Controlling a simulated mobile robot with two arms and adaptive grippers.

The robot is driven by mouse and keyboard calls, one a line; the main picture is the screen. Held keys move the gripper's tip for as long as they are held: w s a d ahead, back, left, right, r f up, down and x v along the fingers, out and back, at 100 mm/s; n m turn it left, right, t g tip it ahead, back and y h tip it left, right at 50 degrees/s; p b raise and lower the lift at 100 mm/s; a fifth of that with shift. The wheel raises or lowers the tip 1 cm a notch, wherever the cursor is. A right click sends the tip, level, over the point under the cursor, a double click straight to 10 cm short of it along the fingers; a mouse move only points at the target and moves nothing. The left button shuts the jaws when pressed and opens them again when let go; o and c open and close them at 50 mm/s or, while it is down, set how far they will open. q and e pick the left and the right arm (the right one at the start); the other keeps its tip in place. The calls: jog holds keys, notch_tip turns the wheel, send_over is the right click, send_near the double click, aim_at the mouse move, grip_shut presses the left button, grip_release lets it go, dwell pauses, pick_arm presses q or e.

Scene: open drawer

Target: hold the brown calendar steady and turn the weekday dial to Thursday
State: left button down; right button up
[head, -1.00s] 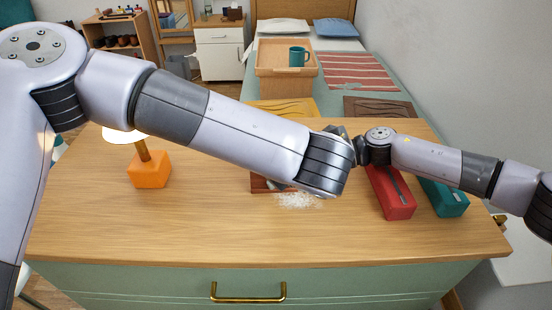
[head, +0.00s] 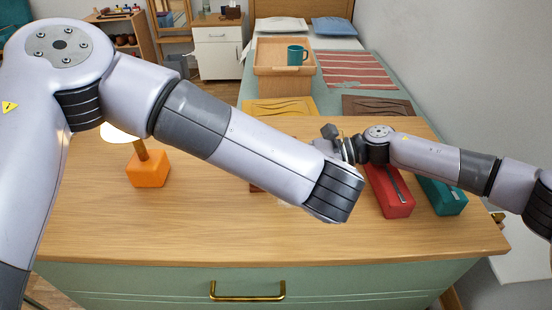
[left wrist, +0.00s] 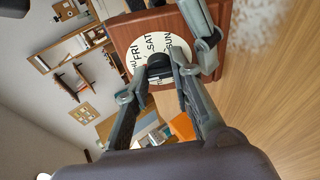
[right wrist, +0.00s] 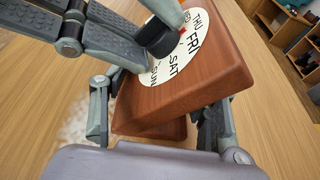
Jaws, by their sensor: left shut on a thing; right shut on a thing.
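The brown calendar (right wrist: 215,70) is a wooden block with a white round weekday dial (right wrist: 172,78) and a black knob (right wrist: 157,37) at its centre. In the left wrist view the dial (left wrist: 137,47) shows FRI, SAT and SUN; THU is partly cut off there. The right wrist view shows THU, FRI, SAT and SUN, with a small red mark by the knob. My left gripper (left wrist: 158,68) is shut on the knob. My right gripper (right wrist: 160,108) is shut on the calendar's body. In the head view my left arm hides nearly all of the calendar.
An orange lamp (head: 148,168) stands left on the wooden top. A red case (head: 390,192) and a teal case (head: 443,196) lie at the right. The front of the top is clear.

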pick_arm(q)
jog(key=shift+d, duration=0.15)
pick_arm(e)
jog(key=shift+s+f, duration=0.1)
jog(key=shift+f, duration=0.15)
pick_arm(q)
jog(key=c, duration=1.7)
grip_release()
jog(key=o, duration=0.3)
